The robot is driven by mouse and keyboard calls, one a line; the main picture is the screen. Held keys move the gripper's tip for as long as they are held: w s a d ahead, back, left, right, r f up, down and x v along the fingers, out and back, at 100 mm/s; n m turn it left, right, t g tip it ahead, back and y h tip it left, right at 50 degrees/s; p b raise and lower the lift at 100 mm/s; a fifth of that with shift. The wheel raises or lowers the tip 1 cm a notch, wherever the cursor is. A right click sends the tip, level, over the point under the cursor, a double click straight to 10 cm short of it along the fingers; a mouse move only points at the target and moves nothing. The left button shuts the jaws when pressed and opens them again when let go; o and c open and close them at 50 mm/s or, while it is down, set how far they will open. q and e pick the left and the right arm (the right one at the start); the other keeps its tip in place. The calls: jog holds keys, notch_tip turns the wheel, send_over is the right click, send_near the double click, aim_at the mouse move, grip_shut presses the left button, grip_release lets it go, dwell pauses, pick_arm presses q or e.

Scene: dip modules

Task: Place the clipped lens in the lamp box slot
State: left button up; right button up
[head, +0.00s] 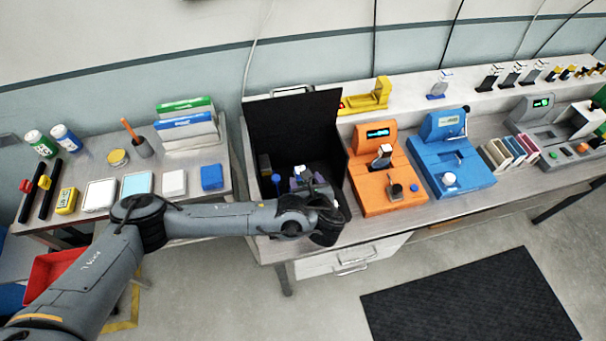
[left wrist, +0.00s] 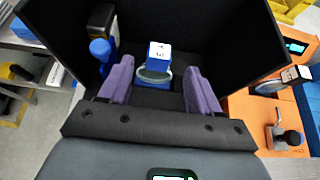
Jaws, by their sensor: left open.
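The black lamp box (left wrist: 230,45) stands open at the front, with tall dark walls; it also shows in the head view (head: 312,125). A clipped lens (left wrist: 160,53), with a white-topped blue clip above a round rim, stands on the box floor in the left wrist view. My left gripper (left wrist: 157,86) is open inside the box. Its two purple fingers are on either side of the lens, with visible gaps. In the head view my left gripper (head: 309,182) largely hides the lens. I cannot tell whether the lens sits in a slot. My right gripper is out of view.
A black part (left wrist: 101,18) and a blue-topped knob (left wrist: 101,50) stand at the box's left side. An orange machine (head: 385,182) stands close on the right, then a blue machine (head: 452,165). A side table with jars and pads is on the left.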

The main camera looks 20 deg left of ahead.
pick_arm(q)
jog(key=s+d+f+n+g+h, duration=0.1)
jog(key=s+d+n+g+h, duration=0.15)
jog(key=s+d+n, duration=0.5)
jog(key=s+d+f+n+g+h, duration=0.15)
jog(key=s+n+h, duration=0.25)
jog(key=s, duration=0.6)
jog(key=s+a+f+n+g, duration=0.2)
jog(key=s+a+f+n, duration=0.1)
jog(key=s+a+n, duration=0.9)
jog(key=a+n, duration=0.3)
jog(key=shift+s+a+n+g+h, duration=0.3)
jog(key=shift+a+n+h, duration=0.05)
